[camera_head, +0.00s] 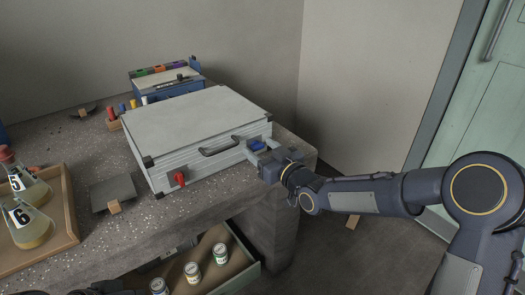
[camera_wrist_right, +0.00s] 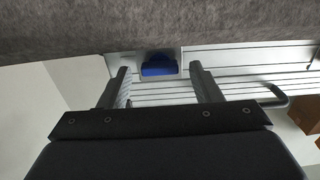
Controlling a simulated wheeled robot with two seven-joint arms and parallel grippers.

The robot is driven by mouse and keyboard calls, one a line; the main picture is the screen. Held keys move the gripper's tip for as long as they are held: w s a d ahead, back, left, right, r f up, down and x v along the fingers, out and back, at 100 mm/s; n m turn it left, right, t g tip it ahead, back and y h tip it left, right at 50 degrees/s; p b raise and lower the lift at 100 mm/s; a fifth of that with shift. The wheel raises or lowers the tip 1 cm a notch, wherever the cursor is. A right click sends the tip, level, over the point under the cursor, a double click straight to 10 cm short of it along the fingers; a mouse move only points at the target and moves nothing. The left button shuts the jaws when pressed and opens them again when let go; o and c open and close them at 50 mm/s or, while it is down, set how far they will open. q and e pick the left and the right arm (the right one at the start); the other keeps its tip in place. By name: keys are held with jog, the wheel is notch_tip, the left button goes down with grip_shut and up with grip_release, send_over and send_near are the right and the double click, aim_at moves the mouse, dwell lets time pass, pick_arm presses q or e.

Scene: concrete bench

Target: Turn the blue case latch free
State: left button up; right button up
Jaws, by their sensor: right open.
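The silver case (camera_head: 205,125) lies closed on the bench, with a dark handle on its front. The blue latch (camera_head: 256,145) is on the front face near the right end; a red latch (camera_head: 179,178) is near the left end. My right gripper (camera_head: 264,154) is at the blue latch, its fingers pointing at the case front. In the right wrist view the blue latch (camera_wrist_right: 158,69) sits ahead, between the open fingers (camera_wrist_right: 160,88), with a gap to each side. Whether a finger touches the case cannot be told. My left gripper is not clearly seen.
A wooden tray (camera_head: 72,217) with numbered flasks stands at the left. An open drawer (camera_head: 243,277) with several jars juts out below the bench front. A grey plate (camera_head: 113,191) lies left of the case. A blue box (camera_head: 168,84) stands behind it.

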jog(key=c, duration=1)
jog(key=shift+m, duration=0.4)
jog(key=m+b, duration=0.1)
jog(key=m, duration=0.2)
jog(key=shift+f, duration=0.1)
jog(key=m+b, duration=0.2)
jog(key=m, duration=0.3)
jog(key=shift+w+d, duration=0.1)
jog(key=shift+d, duration=0.05)
jog(key=m+b, duration=0.1)
jog(key=m, duration=0.4)
jog(key=shift+f, duration=0.15)
jog(key=m+b, duration=0.1)
jog(key=m, duration=0.3)
